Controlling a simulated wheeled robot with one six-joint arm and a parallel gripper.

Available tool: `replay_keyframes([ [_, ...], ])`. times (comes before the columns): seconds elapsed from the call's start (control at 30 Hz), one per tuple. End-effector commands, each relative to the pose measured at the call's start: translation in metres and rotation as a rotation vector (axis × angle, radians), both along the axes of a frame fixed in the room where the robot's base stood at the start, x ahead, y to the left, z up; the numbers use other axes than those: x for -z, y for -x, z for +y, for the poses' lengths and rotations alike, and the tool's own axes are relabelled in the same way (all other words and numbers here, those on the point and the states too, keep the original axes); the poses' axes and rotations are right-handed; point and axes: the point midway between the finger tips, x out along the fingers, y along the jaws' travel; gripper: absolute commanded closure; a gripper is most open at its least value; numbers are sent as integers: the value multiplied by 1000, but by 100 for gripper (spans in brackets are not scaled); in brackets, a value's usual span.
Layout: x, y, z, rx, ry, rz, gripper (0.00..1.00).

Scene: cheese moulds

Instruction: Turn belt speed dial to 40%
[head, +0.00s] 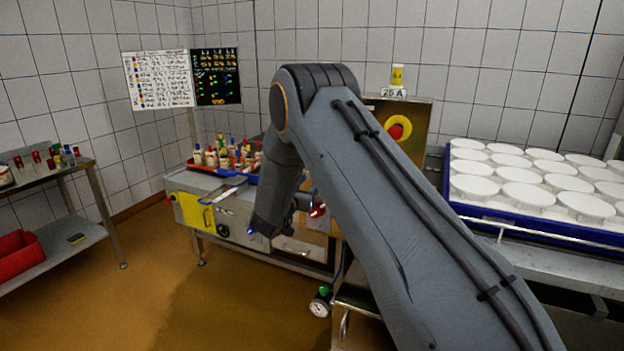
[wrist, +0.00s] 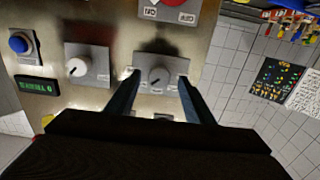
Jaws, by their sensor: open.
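In the wrist view, a metal control panel (wrist: 120,30) fills the upper left and middle. A dark grey dial (wrist: 159,77) on a square grey plate sits between the tips of my gripper (wrist: 158,80). The gripper is open, one finger on each side of the dial; I cannot tell whether they touch it. A second dial with a pale knob (wrist: 77,67) is to its left. Neither dial's label is readable, so I cannot tell which sets belt speed. In the head view, my arm hides most of the gripper.
In the head view, a blue tray of white moulds (head: 505,218) stands at right. A side table (head: 80,245) is at left, with open floor between.

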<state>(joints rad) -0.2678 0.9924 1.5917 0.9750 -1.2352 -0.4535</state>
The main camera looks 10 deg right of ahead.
Motion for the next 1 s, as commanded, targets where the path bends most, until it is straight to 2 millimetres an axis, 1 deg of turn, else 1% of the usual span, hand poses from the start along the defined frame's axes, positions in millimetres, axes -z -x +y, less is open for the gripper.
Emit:
replay_keyframes([
  [0.1, 0, -8, -7, 0, -1, 1, 52],
  [0.2, 0, -12, -9, 0, -1, 0, 52],
  [0.43, 0, -12, -9, -1, -1, 1, 52],
  [0.47, 0, -12, -9, -1, -1, 1, 54],
  [0.5, 0, -12, -9, -1, -1, 1, 61],
  [0.7, 0, -12, -9, -1, -1, 1, 93],
  [1.0, 1, -12, -9, -2, 28, 21, 93],
])
